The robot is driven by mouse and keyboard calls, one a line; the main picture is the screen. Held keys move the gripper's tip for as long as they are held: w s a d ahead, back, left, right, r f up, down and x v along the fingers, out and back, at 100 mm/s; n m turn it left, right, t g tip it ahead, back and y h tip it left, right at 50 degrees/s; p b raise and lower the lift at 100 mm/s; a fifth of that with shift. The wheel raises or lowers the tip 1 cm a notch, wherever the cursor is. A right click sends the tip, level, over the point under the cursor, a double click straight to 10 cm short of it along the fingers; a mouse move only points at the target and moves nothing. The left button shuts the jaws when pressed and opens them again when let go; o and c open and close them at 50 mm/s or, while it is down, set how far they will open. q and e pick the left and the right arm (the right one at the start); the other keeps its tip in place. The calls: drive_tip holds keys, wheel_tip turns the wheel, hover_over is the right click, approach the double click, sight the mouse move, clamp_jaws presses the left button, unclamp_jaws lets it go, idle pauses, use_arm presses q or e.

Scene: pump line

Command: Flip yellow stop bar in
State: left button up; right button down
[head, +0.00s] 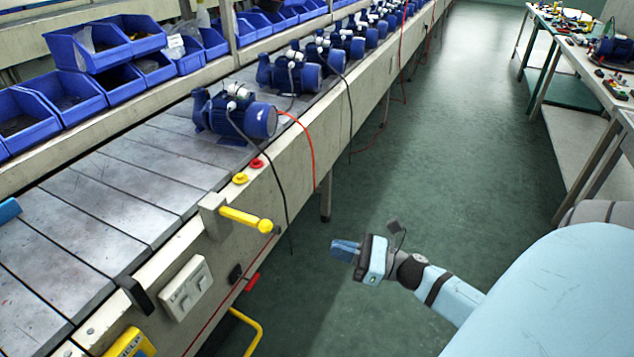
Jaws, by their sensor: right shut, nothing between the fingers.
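The yellow stop bar (246,219) is a short lever with a rounded knob end. It sticks out to the right from a grey block (213,216) on the side of the conveyor line. My right gripper (335,246) is over the floor, to the right of the bar and a little lower in the picture, apart from it. Its blue fingers are together with nothing between them. My left gripper is out of view.
The conveyor (148,190) carries a row of blue pumps (236,116). Yellow (240,178) and red (257,163) buttons and a hanging black cable (271,178) are near the bar. Blue bins (60,97) line the back. The green floor (440,170) is clear.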

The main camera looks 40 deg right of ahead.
approach(244, 215)
drive_tip(key=shift+a+r, duration=0.1)
drive_tip(key=shift+a, duration=0.5)
drive_tip(key=w+a, duration=0.1)
drive_tip(key=w, duration=0.2)
drive_tip(key=w+a+b, duration=0.1)
drive_tip(key=w, duration=0.2)
drive_tip(key=w+a+b, duration=0.1)
drive_tip(key=w+a, duration=0.1)
drive_tip(key=w, duration=0.1)
drive_tip(key=shift+w, duration=0.2)
drive_tip(key=shift+d+r, duration=0.1)
drive_tip(key=shift+r, duration=0.05)
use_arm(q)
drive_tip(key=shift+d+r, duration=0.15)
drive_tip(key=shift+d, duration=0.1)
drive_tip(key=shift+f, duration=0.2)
use_arm(e)
drive_tip(key=shift+w, duration=0.1)
